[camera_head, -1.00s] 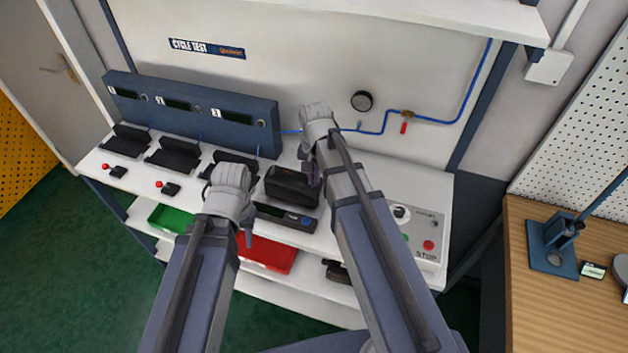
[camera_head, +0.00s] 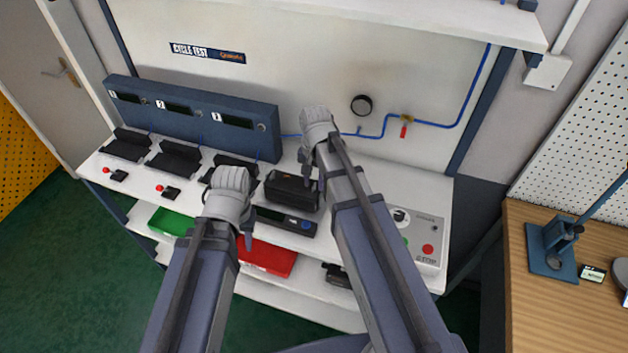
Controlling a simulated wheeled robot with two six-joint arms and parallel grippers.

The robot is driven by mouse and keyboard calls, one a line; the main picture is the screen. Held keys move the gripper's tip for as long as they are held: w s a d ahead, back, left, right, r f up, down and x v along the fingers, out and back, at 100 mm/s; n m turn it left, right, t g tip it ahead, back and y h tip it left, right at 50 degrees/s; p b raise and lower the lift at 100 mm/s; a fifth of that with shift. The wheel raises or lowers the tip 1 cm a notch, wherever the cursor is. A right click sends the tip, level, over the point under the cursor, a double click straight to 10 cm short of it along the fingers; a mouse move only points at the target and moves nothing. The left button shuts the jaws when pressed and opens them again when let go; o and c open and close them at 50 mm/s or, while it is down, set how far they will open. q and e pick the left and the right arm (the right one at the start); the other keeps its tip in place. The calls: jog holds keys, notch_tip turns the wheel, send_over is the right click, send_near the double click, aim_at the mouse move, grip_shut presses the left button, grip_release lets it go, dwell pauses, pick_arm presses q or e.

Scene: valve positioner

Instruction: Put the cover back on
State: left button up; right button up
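A black box-shaped unit (camera_head: 291,190), which may be the positioner or its cover, sits on the white bench. My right gripper (camera_head: 307,172) is at its right end; its fingers are mostly hidden, so I cannot tell whether they touch it. My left gripper (camera_head: 247,238) points down at the bench's front edge, left of a dark device with a small display (camera_head: 284,221). Its fingers are mostly hidden by the wrist. No separate cover can be made out.
Black cradles (camera_head: 176,157) stand on the bench below the blue panel (camera_head: 192,115). A green tray (camera_head: 171,221) and a red tray (camera_head: 267,258) are on the shelf below. A control panel (camera_head: 420,237) is at right; the bench behind it is clear.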

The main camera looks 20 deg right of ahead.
notch_tip(320, 180, up, 12)
jog(key=p, duration=1.1)
jog(key=s+a+n+h, duration=0.1)
jog(key=s+a+n, duration=0.9)
jog(key=s, duration=0.4)
jog(key=shift+s+a+n, duration=0.15)
jog(key=shift+a+n, duration=0.1)
jog(key=shift+n, duration=0.05)
jog(key=shift+f, duration=0.1)
notch_tip(320, 180, down, 10)
jog(key=b, duration=0.9)
jog(key=shift+r, duration=0.2)
